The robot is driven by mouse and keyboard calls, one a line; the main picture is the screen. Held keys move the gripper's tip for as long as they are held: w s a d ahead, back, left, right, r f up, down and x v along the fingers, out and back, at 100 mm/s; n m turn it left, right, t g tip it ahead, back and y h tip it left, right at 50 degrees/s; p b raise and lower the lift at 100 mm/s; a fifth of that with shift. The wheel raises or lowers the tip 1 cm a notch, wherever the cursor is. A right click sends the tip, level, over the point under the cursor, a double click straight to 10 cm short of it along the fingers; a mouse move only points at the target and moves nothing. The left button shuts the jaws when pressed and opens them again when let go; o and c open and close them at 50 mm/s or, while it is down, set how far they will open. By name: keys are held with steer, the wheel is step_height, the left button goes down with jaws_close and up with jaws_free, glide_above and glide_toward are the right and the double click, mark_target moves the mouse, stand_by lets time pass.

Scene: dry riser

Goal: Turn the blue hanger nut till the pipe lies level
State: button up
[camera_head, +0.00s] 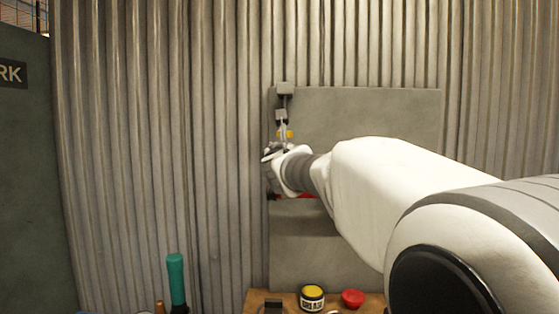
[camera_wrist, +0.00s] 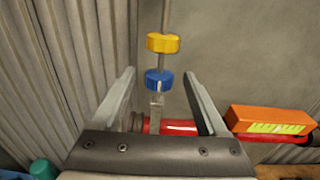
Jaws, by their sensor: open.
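The blue hanger nut (camera_wrist: 158,79) sits on a thin vertical rod in the wrist view, below a yellow nut (camera_wrist: 163,43). The yellow nut also shows in the head view (camera_head: 285,134). My gripper (camera_wrist: 158,82) is open, with one finger on each side of the blue nut in the picture. I cannot tell whether either finger touches it. The red pipe (camera_wrist: 180,126) runs across behind my gripper, partly hidden by it. An orange level with a yellow-green vial (camera_wrist: 270,121) rests along the pipe at the right. In the head view my arm hides the blue nut and most of the pipe.
A grey backing panel (camera_head: 365,115) stands against the corrugated wall (camera_head: 150,150). Below, a wooden bench (camera_head: 255,300) holds a yellow-and-black tin (camera_head: 312,297) and a red object (camera_head: 352,298). A teal cylinder (camera_head: 176,280) stands left of the bench.

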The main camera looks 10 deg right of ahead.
steer(key=s+a, duration=0.2)
steer(key=s, duration=0.8)
steer(key=shift+s, duration=0.4)
steer(key=shift+d+p, duration=0.15)
steer(key=shift+p, duration=0.15)
steer(key=s+d+f+m+g+h+p, duration=0.1)
steer(key=s+d+f+m+g+p, duration=0.3)
steer(key=s+m, duration=0.45)
steer(key=s+d+f+m+g+h+p, duration=0.1)
steer(key=s+d+f+m+g+p, duration=0.15)
steer(key=s+d+f+m, duration=0.6)
steer(key=s+a+f+m+g+y+p, duration=0.3)
steer(key=s+a+m, duration=0.6)
steer(key=m, duration=0.8)
steer(key=s+f+g+y, duration=0.2)
steer(key=s, duration=0.1)
steer(key=shift+a+f+g, duration=0.15)
steer(key=shift+a+g, duration=0.1)
steer(key=shift+g, duration=0.1)
steer(key=shift+d, duration=0.1)
